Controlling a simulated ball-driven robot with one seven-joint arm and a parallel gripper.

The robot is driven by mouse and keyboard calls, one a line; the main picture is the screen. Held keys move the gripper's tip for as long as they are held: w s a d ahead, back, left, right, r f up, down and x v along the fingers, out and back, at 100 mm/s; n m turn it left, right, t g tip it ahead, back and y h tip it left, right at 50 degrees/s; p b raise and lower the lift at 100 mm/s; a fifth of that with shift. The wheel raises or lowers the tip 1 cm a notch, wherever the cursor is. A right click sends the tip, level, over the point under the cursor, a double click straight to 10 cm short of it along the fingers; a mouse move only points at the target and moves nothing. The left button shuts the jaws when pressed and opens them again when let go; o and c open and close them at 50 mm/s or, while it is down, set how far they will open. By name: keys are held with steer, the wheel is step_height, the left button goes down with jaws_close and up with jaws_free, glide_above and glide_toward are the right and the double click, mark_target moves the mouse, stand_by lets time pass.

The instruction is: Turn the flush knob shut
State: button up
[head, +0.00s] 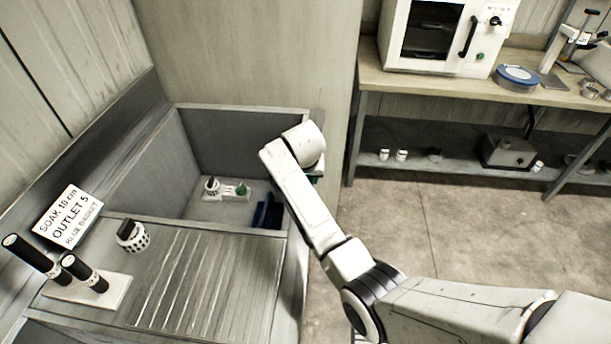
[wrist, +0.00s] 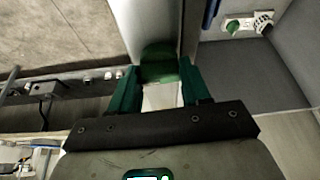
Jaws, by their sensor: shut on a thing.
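In the wrist view, my gripper (wrist: 161,80) has its two green fingers on either side of a rounded green knob (wrist: 159,62) at the basin's wall, and it is shut on it. A pale patch shows between the fingers below the knob. No label on this knob can be read. In the head view, my forearm hides the held knob and most of my gripper. A second green knob (head: 242,190) sits on a white plate on the basin floor, beside a dotted dial (head: 211,185). Both also show at the upper right of the wrist view.
The grey basin (head: 150,160) has a ribbed drainboard with a dotted knob (head: 132,236), black-handled tools (head: 84,272) and a sign (head: 67,215) reading "SOAK 10 cm OUTLET 5 BLUE BASKET". A blue item (head: 267,212) stands in the basin. A bench (head: 380,78) is at right; floor between is clear.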

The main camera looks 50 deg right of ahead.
steer(key=shift+m, duration=0.6)
steer(key=o, duration=1.1)
steer(key=shift+c, duration=0.2)
steer(key=shift+r, duration=0.1)
steer(key=b+v, duration=0.1)
steer(key=v, duration=0.9)
steer(key=shift+a+r, duration=0.25)
steer(key=shift+a, duration=0.05)
steer(key=shift+w, duration=0.1)
